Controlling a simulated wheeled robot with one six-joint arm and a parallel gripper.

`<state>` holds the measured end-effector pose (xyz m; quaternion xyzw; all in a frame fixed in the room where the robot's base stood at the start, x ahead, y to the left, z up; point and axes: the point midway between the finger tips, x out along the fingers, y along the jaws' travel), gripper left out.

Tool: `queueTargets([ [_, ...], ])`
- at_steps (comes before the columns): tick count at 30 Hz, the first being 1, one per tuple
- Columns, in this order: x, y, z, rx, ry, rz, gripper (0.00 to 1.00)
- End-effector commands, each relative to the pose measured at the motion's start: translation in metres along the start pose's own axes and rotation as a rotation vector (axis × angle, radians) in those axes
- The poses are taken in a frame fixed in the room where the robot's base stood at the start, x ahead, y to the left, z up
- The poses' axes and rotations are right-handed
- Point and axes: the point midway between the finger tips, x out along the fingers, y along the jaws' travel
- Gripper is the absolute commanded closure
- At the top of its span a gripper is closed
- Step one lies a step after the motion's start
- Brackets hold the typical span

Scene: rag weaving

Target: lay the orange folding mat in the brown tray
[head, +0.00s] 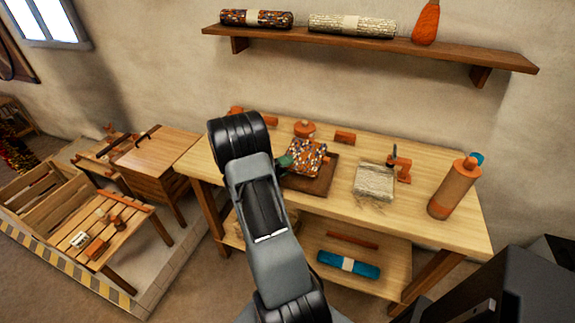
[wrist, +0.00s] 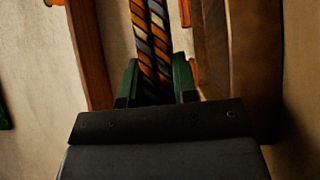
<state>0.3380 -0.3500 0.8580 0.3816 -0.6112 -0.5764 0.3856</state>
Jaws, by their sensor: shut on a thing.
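The orange folding mat (head: 308,158), a folded piece woven in orange, dark and pale colours, is at the brown tray (head: 303,186) on the wooden workbench. My gripper (head: 286,160) is shut on the mat's left side, its green finger showing past my arm. In the wrist view, the mat (wrist: 149,35) stands edge-on as twisted orange, dark and pale bands between the green fingers of my gripper (wrist: 157,80). The mat looks slightly tilted over the tray; whether it touches the tray floor I cannot tell. My arm hides part of the tray's left side.
A pale woven piece (head: 374,180) and an orange clamp-like tool (head: 400,165) stand right of the tray. An orange cylinder (head: 453,190) is at the bench's right end. An orange pot (head: 304,128) and orange block (head: 345,137) sit behind. A shelf (head: 370,48) hangs above.

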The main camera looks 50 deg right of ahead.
Motion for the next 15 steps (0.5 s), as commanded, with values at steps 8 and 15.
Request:
queueTargets([
  [8, -0.0016, -0.0251, 0.0078, -0.045, 0.001, -0.035, 0.56],
  [15, -0.0012, -0.0256, 0.0076, -0.045, 0.002, -0.035, 0.44],
])
